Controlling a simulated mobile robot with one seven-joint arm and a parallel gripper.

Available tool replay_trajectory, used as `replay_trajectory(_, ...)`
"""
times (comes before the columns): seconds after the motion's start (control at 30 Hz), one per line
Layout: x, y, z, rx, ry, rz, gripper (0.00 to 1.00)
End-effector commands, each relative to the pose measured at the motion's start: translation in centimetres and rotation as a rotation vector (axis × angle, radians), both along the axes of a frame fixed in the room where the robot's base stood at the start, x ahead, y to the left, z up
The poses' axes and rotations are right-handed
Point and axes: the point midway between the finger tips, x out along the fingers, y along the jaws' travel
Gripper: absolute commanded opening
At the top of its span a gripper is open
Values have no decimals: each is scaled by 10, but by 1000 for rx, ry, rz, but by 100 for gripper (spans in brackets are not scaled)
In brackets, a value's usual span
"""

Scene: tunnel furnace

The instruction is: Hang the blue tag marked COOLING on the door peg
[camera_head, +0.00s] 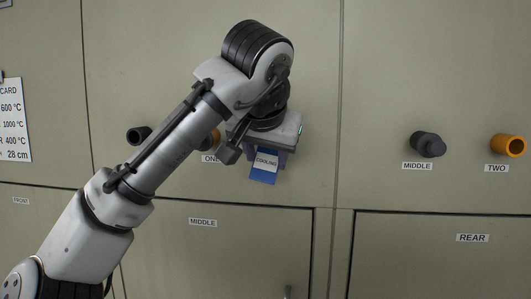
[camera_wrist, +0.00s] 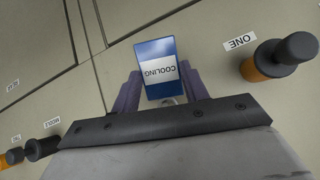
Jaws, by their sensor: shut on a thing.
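The blue tag with a white COOLING label (camera_head: 263,177) hangs below my gripper (camera_head: 270,153) in the head view. In the wrist view the tag (camera_wrist: 155,48) appears upside down between the two purple fingers of my gripper (camera_wrist: 163,88), which is shut on it. The tag is in front of the wall panel, above the door labelled MIDDLE (camera_head: 240,245). A small grey peg-like part (camera_head: 288,291) shows on that door at the bottom edge of the head view. Whether it is the door peg is hard to tell.
An orange peg with a dark end labelled ONE (camera_wrist: 262,65) is beside my gripper, mostly hidden behind my arm in the head view. A dark peg (camera_head: 138,135) is farther left. A dark peg labelled MIDDLE (camera_head: 428,145) and orange peg TWO (camera_head: 509,146) are right, above the REAR door (camera_head: 440,265).

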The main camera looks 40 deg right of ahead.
Motion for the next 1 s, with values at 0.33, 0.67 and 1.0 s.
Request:
replay_trajectory(0.33,2,-3,-3,0,2,-1,23)
replay_trajectory(0.67,6,-8,-6,0,0,0,23)
replay_trajectory(1.0,8,-10,-9,1,1,-2,23)
